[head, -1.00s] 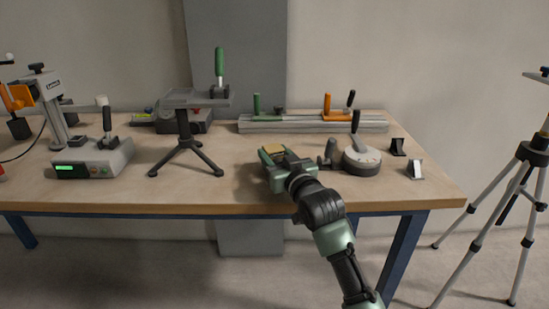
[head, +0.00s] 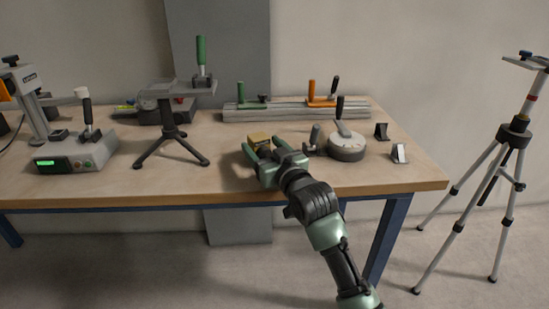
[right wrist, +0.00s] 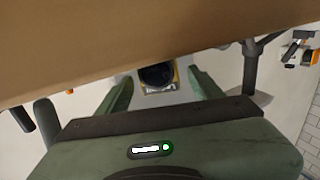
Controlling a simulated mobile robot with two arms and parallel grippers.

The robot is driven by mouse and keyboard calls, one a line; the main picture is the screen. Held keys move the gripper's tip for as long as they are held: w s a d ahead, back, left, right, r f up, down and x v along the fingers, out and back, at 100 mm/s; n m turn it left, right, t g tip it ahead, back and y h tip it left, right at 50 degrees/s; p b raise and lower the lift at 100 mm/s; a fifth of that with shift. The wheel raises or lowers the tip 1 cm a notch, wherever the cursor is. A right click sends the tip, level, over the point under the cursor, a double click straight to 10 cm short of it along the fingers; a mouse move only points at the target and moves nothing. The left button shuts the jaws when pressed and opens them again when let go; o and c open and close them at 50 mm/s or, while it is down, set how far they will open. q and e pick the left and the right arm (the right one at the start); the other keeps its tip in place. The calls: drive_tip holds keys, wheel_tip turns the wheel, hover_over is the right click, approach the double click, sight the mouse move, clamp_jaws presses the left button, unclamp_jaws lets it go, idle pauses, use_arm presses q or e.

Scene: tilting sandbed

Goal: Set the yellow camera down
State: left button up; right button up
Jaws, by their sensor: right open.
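The yellow camera (head: 259,142) is on the workbench (head: 130,193), left of the round grey dial device. My right gripper (head: 264,148) is open, with its two green fingers spread on either side of the camera. In the right wrist view the camera (right wrist: 157,76) shows between the fingers, its dark round lens facing my wrist and yellow at its edges. Gaps show between it and both fingers. Its underside is hidden from both views. My left gripper is not in view.
The round dial device (head: 346,147) stands close to the right of my gripper. A black tripod stand (head: 172,135) is to the left, beside a grey box with a green display (head: 75,155). A grey rail (head: 297,110) lies behind. A tall tripod (head: 510,145) stands right of the bench.

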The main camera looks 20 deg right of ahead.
drive_tip(key=s, duration=0.6)
drive_tip(key=s+d+p, duration=0.1)
drive_tip(key=s, duration=0.2)
drive_tip(key=shift+s, duration=0.35)
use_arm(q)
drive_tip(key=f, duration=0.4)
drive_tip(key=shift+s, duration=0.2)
